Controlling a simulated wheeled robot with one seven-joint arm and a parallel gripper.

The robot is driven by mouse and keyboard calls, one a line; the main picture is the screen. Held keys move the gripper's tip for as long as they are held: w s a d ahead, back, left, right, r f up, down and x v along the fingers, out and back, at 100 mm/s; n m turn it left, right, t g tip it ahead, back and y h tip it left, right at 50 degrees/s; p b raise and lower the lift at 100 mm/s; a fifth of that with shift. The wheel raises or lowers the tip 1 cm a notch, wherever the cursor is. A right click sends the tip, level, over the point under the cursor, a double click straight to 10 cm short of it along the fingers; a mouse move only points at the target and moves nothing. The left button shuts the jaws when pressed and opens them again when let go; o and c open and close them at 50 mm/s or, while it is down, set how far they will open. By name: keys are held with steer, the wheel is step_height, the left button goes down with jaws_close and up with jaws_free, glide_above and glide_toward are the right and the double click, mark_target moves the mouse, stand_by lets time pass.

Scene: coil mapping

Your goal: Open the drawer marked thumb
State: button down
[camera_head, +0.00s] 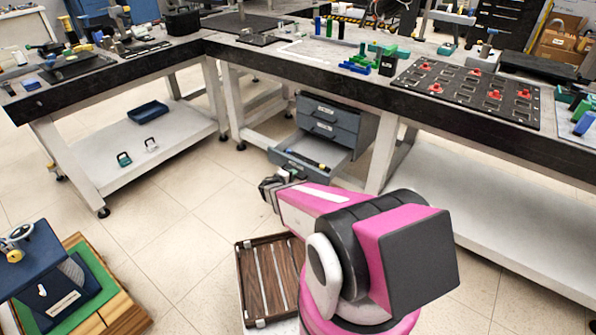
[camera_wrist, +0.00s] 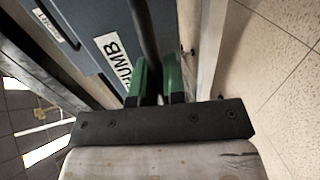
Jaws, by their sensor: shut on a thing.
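The blue-grey drawer marked thumb (camera_wrist: 100,28) fills much of the wrist view, with "UMB" readable on its white label (camera_wrist: 114,58). Its dark bar handle (camera_wrist: 145,32) runs between the green fingers of my gripper (camera_wrist: 156,78), which is shut on it. My gripper (camera_head: 270,187) is at that drawer's front. The labels are too small to read there, and my arm hides part of the front.
The cabinet stands under a black-topped workbench (camera_head: 300,78), close to a white bench leg (camera_head: 383,155). A low stand (camera_head: 105,290) is at lower left. Tiled floor is clear left of the gripper.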

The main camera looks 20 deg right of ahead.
steer(key=shift+s+a, duration=0.3)
steer(key=shift+a, duration=0.15)
steer(key=c, duration=1.2)
jaws_free()
steer(key=v, duration=1)
steer(key=shift+s+a, duration=0.25)
steer(key=shift+a, duration=0.05)
